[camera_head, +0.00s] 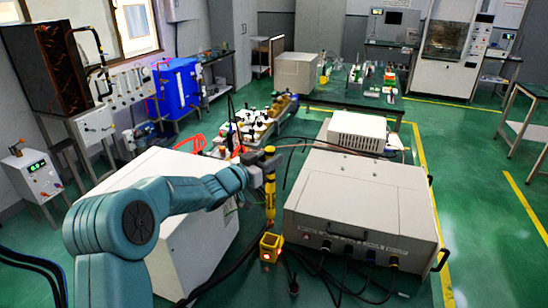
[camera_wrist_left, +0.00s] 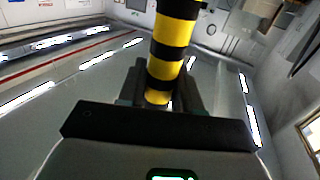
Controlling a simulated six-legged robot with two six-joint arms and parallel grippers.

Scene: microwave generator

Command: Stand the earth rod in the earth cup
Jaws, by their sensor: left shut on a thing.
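The earth rod (camera_head: 270,204) is an upright yellow rod with black bands. My left gripper (camera_head: 264,170) is shut on it around its upper part. In the left wrist view the rod (camera_wrist_left: 174,45) stands between the two dark fingers (camera_wrist_left: 160,88). The earth cup (camera_head: 271,246) is a small yellow square holder low in the middle of the head view, beside the large grey cabinet. The rod's lower end shows right over or at the cup's opening; I cannot tell whether it is inside. My right gripper is not in view.
A large grey cabinet (camera_head: 360,203) with front cables stands right of the cup. A white box (camera_head: 185,235) stands on the left, behind my left arm. Black cables (camera_head: 330,277) lie on the green floor around the cup.

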